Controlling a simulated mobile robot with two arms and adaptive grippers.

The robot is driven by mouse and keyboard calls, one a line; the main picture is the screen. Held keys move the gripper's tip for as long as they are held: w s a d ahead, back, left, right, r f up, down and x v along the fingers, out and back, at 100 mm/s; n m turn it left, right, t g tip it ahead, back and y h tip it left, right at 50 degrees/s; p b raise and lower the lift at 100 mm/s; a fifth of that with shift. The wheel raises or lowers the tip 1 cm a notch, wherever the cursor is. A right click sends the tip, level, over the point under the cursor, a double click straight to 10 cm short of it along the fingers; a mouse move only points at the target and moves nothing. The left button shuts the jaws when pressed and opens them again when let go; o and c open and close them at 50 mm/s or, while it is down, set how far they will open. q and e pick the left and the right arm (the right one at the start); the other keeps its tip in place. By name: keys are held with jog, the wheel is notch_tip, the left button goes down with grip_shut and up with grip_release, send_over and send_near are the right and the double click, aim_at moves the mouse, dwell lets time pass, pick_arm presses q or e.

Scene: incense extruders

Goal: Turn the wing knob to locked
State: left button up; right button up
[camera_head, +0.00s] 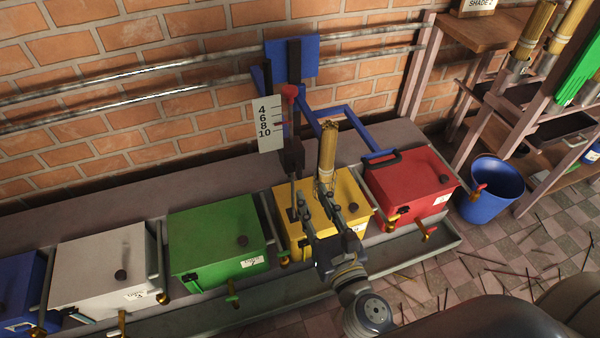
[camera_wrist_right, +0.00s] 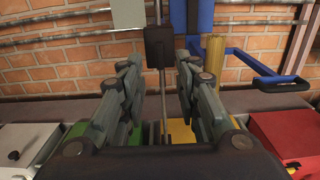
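I cannot tell for sure which part is the wing knob. My left gripper is not in view.
Green (camera_head: 215,236), white (camera_head: 100,270) and red (camera_head: 410,188) boxes with brass fittings line the bench. A bundle of sticks (camera_head: 327,150) stands upright by the yellow box. A blue frame (camera_head: 350,116) juts from the wall. A blue bucket (camera_head: 490,192) stands right.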

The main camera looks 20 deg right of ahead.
aim_at(300, 173)
jog(key=w, duration=0.2)
jog(key=w+p, duration=0.1)
jog(key=shift+a+r, duration=0.1)
jog(key=shift+r, duration=0.15)
jog(key=w, duration=0.3)
jog(key=shift+w+f, duration=0.2)
jog(key=shift+w+a+p, duration=0.1)
jog(key=shift+w+p, duration=0.25)
jog(key=shift+w, duration=0.45)
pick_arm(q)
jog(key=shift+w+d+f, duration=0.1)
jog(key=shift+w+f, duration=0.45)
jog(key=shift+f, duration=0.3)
pick_arm(e)
grip_shut()
